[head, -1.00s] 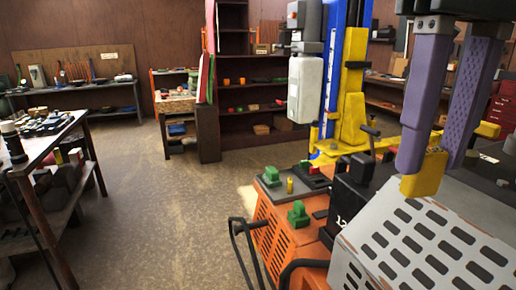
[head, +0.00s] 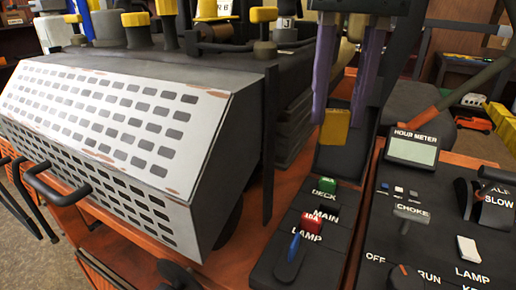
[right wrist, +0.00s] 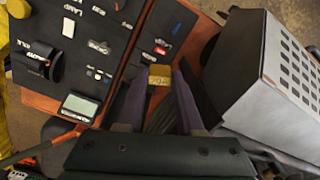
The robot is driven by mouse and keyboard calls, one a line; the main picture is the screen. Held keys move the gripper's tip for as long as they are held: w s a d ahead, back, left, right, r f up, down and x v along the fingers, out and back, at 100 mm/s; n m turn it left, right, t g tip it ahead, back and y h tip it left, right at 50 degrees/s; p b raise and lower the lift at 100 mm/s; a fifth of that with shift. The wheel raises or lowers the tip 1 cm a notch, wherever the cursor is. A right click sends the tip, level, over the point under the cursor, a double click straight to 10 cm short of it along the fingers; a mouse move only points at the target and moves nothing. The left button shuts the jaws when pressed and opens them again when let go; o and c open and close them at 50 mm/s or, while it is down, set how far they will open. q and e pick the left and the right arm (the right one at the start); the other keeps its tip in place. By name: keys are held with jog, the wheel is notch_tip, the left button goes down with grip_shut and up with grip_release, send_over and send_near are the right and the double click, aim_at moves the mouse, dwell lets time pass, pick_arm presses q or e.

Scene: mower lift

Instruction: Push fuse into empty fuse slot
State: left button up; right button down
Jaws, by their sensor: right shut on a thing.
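A yellow fuse (head: 335,127) is pinched between the purple fingers of my right gripper (head: 342,112). It hangs over the far end of a black fuse panel (head: 318,222). The right wrist view also shows the fuse (right wrist: 160,74) at the fingertips. On the panel, a green fuse (head: 326,187) sits by the label DECK and a red fuse (head: 313,223) marked 30A by MAIN. The empty slot cannot be made out; the fuse and fingers cover the panel's far end. My left gripper is not in view.
A perforated white guard (head: 120,125) stands left of the panel. A control console (head: 425,225) with an hour meter (head: 413,150), a choke lever and switches lies close on the right. An upright dark plate (head: 269,150) stands between guard and panel.

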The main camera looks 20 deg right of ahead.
jog(key=shift+w+d+f+m+b, duration=0.5)
jog(key=shift+d+f+m+b, duration=0.5)
jog(key=shift+f, duration=1.35)
jog(key=shift+w+d+f+m+b, duration=0.55)
jog(key=shift+f+b, duration=0.75)
jog(key=shift+f, duration=1)
jog(key=shift+w+d+f+m+b, duration=0.5)
jog(key=shift+d+f+m+b, duration=0.5)
jog(key=shift+f, duration=1.35)
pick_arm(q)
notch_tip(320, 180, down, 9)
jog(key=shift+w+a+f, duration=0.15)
pick_arm(e)
jog(key=shift+a+f, duration=0.25)
jog(key=shift+a, duration=0.05)
pick_arm(q)
jog(key=shift+b, duration=0.3)
pick_arm(e)
jog(key=shift+a, duration=0.1)
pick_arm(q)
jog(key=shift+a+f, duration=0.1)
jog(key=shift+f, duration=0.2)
pick_arm(e)
jog(key=shift+f, duration=0.25)
pick_arm(q)
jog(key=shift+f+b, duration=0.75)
jog(key=shift+b, duration=0.2)
pick_arm(e)
jog(key=shift+f, duration=0.85)
